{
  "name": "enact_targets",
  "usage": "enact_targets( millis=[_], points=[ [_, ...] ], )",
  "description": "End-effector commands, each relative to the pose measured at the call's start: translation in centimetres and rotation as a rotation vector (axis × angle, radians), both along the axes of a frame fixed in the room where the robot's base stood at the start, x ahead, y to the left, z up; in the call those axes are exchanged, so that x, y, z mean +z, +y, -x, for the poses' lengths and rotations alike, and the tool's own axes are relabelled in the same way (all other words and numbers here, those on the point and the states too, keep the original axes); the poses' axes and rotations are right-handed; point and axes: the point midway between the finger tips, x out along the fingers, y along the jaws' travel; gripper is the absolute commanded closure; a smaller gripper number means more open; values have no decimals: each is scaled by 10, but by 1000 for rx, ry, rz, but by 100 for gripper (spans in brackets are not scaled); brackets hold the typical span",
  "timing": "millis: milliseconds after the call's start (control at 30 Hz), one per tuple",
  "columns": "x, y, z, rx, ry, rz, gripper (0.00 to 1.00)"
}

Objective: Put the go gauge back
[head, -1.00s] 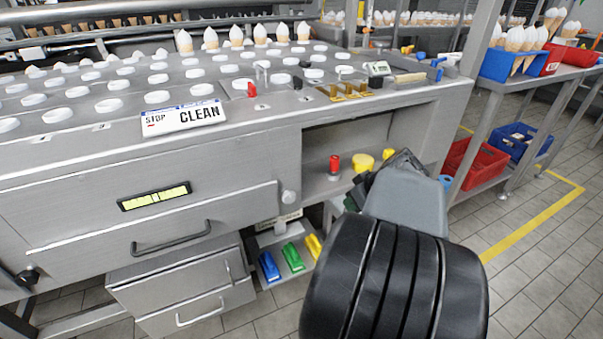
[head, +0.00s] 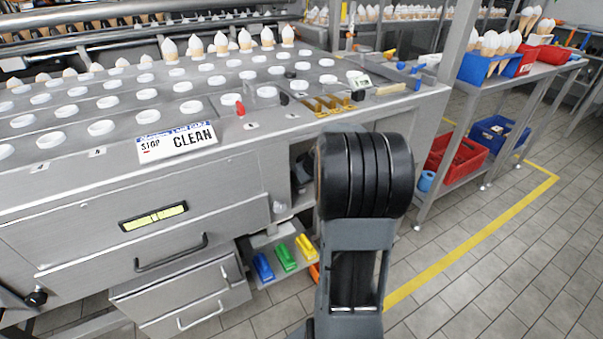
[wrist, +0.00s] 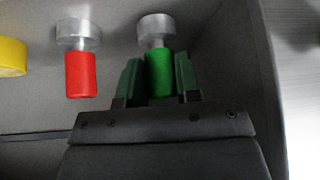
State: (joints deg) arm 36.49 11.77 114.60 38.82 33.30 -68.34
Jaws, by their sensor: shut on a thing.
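The green-handled gauge (wrist: 159,76) with a silver metal end shows in the wrist view, between the two fingers of my gripper (wrist: 158,82). The gripper is shut on its green handle. A similar red-handled gauge (wrist: 80,75) with a silver end stands to its left, apart from it and lined up much the same way. Both are inside the open bay (head: 298,150) under the steel worktop. I cannot tell whether the green gauge touches the bay floor. In the head view my arm hides the gauges and the gripper.
A yellow round thing (wrist: 12,57) lies left of the red gauge. The bay's side wall (wrist: 235,50) is close on the right. The worktop (head: 225,140) overhangs the bay. Blue, green and yellow brushes (head: 285,257) lie on a lower shelf. A red crate (head: 455,157) stands at right.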

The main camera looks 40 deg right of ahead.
Motion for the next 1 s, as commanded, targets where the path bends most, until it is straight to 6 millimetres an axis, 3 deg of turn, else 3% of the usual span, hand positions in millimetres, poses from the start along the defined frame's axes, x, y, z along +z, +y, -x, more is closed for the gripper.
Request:
enact_targets(
  millis=[100,633,667,900,1000],
  points=[
    [2,1,-12,0,0,0,98],
    [-11,1,-10,0,-1,1,98],
    [-10,0,-10,0,0,1,67],
    [-9,1,-10,0,0,0,44],
    [-9,1,-10,0,1,0,43]
  ],
)
